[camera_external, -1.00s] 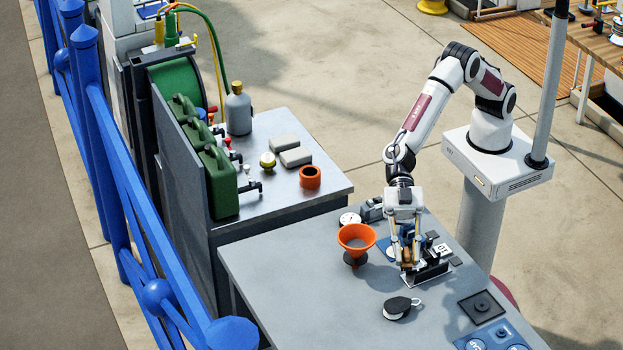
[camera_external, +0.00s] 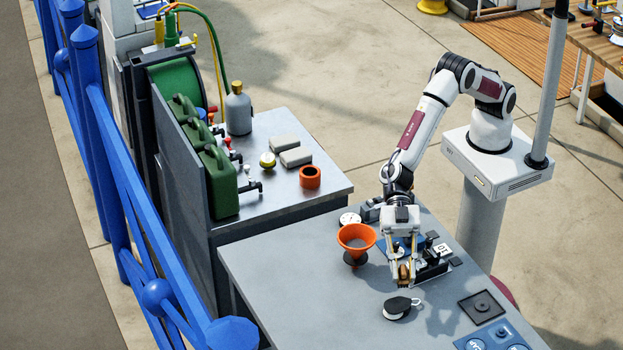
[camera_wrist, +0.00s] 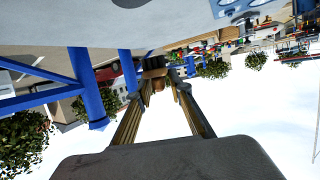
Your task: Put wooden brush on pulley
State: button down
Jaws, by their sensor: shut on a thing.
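The wooden brush (camera_external: 404,271) is a small brown piece between my gripper's fingers, partly hidden by them. My gripper (camera_external: 403,277) is shut on it and points down above the grey table, just behind the pulley. The pulley (camera_external: 397,309) is a black, rounded block with a pale side and a metal shackle, lying on the table. In the wrist view, my gripper (camera_wrist: 157,72) has its two long fingers closing on the brown brush (camera_wrist: 154,73), seen end-on and small. Brush and pulley look apart.
An orange funnel (camera_external: 357,239) stands left of my gripper. A dark device with a white label (camera_external: 441,250) and a blue item are close behind and right. A white gauge (camera_external: 349,219) lies further back. The table's left front is clear.

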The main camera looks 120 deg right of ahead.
send_over(399, 304)
jog(key=shift+f, duration=2.25)
jog(key=shift+f, duration=1.85)
jog(key=shift+f, duration=0.15)
jog(key=c, duration=1.8)
grip_release()
jog(key=shift+r, duration=0.2)
jog(key=shift+v, duration=3.7)
